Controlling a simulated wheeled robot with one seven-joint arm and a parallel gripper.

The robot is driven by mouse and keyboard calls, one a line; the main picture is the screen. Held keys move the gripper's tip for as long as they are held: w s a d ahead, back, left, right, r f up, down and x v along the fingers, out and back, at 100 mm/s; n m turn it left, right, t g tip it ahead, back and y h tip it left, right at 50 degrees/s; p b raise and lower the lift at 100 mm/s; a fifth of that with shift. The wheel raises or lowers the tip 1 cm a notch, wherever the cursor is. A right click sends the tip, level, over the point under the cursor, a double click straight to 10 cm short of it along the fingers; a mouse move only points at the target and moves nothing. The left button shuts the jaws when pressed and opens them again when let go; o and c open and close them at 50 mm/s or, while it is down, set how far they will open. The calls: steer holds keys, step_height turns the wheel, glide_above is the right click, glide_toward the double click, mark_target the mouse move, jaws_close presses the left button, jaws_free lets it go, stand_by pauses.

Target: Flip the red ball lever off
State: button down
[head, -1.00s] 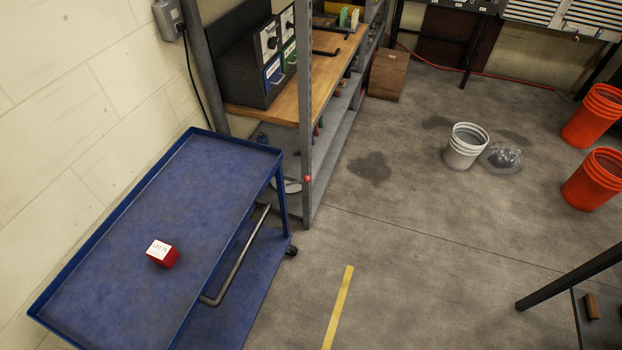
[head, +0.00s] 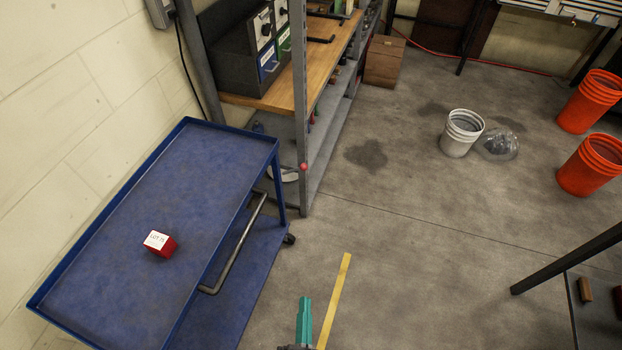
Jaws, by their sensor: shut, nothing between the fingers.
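A small red ball (head: 303,166) shows in the head view at the front grey post of the shelving bench. It looks like the lever's knob. The lever's arm and its position are too small to make out. My gripper (head: 305,301) shows at the bottom edge, with its teal fingers shut and empty. It appears below the ball in the picture, well apart from it, over the floor right of the blue cart. The rest of my arm is out of view.
A blue cart (head: 195,140) stands at the left with a red box (head: 160,244) on it. The grey post (head: 300,80) fronts a wooden bench (head: 330,58). A white bucket (head: 460,135) and orange buckets (head: 585,165) stand at the right. The middle floor is clear.

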mark_target(294, 170)
steer(key=w+d+f+m+t, duration=0.1)
steer(key=w+m, duration=0.3)
steer(key=w, duration=0.7)
steer(key=w+d+f+m+t, duration=0.1)
steer(key=w+m, duration=0.4)
steer(key=w, duration=0.6)
steer(key=w+d+f+m+t, duration=0.1)
steer(key=w+d+m, duration=0.2)
steer(key=w, duration=0.8)
steer(key=shift+d+f+m, duration=0.25)
steer(key=shift+f+m, duration=0.05)
steer(key=shift+m, duration=0.8)
steer(key=w+a+r, duration=0.3)
steer(key=w, duration=0.7)
steer(key=shift+w+r, duration=0.25)
steer(key=shift+w, duration=0.05)
